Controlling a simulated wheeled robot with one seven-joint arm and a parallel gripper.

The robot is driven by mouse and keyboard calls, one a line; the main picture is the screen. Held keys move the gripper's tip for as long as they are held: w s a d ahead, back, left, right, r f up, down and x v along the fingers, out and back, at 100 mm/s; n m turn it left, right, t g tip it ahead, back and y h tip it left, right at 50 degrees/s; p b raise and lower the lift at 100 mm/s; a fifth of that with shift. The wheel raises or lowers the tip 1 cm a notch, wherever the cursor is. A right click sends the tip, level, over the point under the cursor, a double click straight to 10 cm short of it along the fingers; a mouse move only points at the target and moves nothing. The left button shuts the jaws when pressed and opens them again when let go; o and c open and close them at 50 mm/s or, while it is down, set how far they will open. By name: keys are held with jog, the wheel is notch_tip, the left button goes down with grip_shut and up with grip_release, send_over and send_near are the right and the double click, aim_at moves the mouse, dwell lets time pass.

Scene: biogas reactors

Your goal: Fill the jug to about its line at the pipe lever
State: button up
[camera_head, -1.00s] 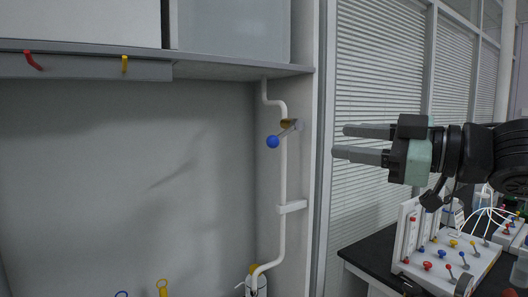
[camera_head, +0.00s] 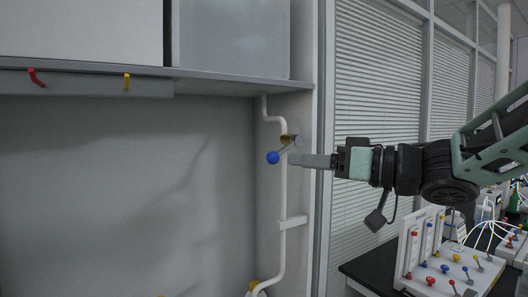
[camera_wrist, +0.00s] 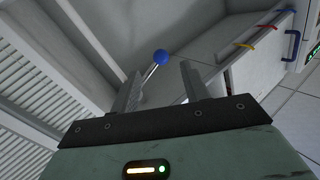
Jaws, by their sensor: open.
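The pipe lever has a blue ball knob (camera_head: 272,157) on a short metal stem, at a brass fitting on the white pipe (camera_head: 282,190). My gripper (camera_head: 293,160) is open and empty, pointing left, with its fingertips just right of the knob and close to the stem in the head view. In the wrist view the blue knob (camera_wrist: 160,57) and its stem show between the two fingers, beyond the tips. I see no contact.
A grey shelf (camera_head: 215,84) with red and yellow hooks on its front edge runs above. A pipe bracket (camera_head: 292,222) sits below the lever. The wall post (camera_head: 325,120) is close to my gripper. A dark table with a lever rack (camera_head: 450,270) stands at lower right.

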aim_at(276, 158)
jog(key=p+x, duration=0.2)
jog(key=x, duration=0.7)
jog(key=shift+a+p, duration=0.25)
jog(key=shift+p, duration=0.15)
jog(key=shift+c, duration=0.4)
jog(key=shift+r, duration=0.1)
grip_shut()
